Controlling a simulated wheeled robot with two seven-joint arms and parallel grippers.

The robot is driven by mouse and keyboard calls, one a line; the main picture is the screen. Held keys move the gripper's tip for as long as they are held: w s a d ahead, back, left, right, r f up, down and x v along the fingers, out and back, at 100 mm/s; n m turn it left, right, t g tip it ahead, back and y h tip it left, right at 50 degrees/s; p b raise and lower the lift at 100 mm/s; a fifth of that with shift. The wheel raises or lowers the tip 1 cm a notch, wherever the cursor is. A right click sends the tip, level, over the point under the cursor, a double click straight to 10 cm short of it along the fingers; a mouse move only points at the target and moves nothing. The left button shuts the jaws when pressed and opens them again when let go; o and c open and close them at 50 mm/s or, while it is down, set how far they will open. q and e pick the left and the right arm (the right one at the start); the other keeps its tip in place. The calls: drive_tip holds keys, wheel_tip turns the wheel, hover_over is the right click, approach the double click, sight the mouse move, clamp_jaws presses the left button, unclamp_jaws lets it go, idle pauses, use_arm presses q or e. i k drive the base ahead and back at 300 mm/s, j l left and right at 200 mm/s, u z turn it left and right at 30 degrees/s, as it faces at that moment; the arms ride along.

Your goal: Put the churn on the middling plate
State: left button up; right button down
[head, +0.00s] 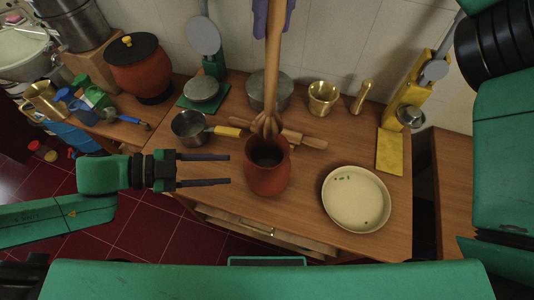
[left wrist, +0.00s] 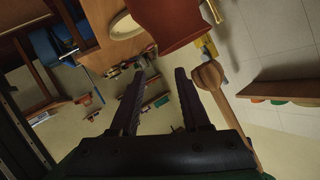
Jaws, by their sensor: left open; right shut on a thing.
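The churn (head: 272,75) is a long wooden stick with a carved bulb-like head. My right gripper (head: 273,20) is shut on its upper part at the top of the head view. The churn hangs upright, head down, by the mouth of a red-brown clay pot (head: 267,178); in the left wrist view the churn's head (left wrist: 208,75) looks apart from the pot (left wrist: 172,22). A cream plate (head: 356,199) with small dark specks lies flat and empty, right of the pot. My left gripper (head: 229,170) is open and empty, left of the pot.
Behind the pot are a rolling pin (head: 305,138), a metal pot (head: 268,90), a brass cup (head: 323,97) and a saucepan (head: 188,127). A yellow scale-like stand (head: 390,150) is behind the plate. Bare counter (head: 305,205) shows between pot and plate.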

sight(355, 199)
drive_tip(key=k, duration=1)
